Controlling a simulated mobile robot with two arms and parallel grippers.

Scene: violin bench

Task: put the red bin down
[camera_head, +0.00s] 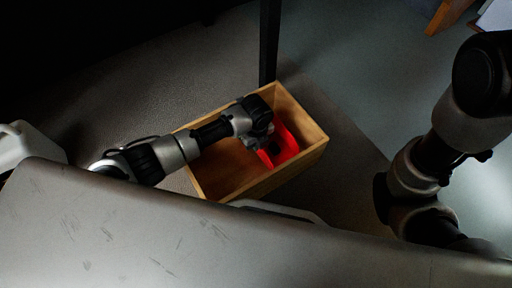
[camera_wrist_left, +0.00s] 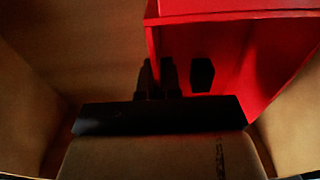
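The red bin (camera_head: 286,146) is inside an open wooden box (camera_head: 312,146), near its right end. In the left wrist view the red bin (camera_wrist_left: 235,15) fills the upper right and looks tilted. My left gripper (camera_head: 268,148) reaches into the box and is at the bin. In the left wrist view its dark fingers (camera_wrist_left: 182,78) are in front of or against the red wall. Shadow hides whether they are closed on that wall. I cannot tell whether the bin touches the box floor. My right arm is at the right, its gripper out of sight.
A dark upright post (camera_head: 269,45) stands just behind the box. A pale container (camera_head: 25,143) is at the far left. The box's left part is empty. Floor around the box is mostly clear.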

